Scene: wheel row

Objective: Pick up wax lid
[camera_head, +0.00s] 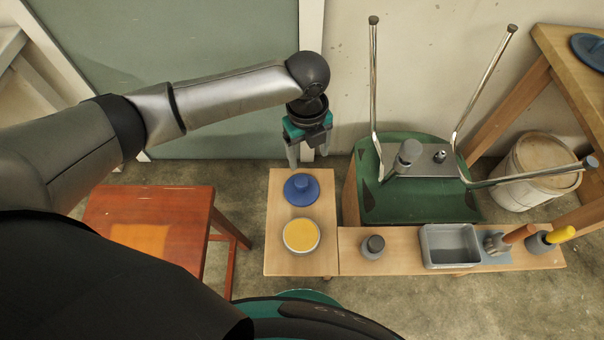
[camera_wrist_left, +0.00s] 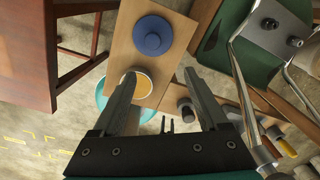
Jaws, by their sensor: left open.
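The wax lid (camera_head: 301,189) is a round blue disc with a raised knob. It lies on a small wooden bench (camera_head: 283,262), beside a round pot of yellow wax (camera_head: 301,236). My left gripper (camera_head: 309,158) is open and empty, pointing down above the far end of the bench, just behind the lid in the head view. In the left wrist view the lid (camera_wrist_left: 152,36) lies beyond the open fingertips (camera_wrist_left: 160,76), apart from them. The wax pot (camera_wrist_left: 143,82) shows there partly behind the left finger. My right gripper is not in view.
A low shelf (camera_head: 400,258) at right holds a dark-capped jar (camera_head: 373,246), a grey tray (camera_head: 450,257) and brushes (camera_head: 545,240). An upturned green chair (camera_head: 425,200) stands behind it, its metal legs sticking up. A red-brown stool (camera_head: 150,215) stands at left.

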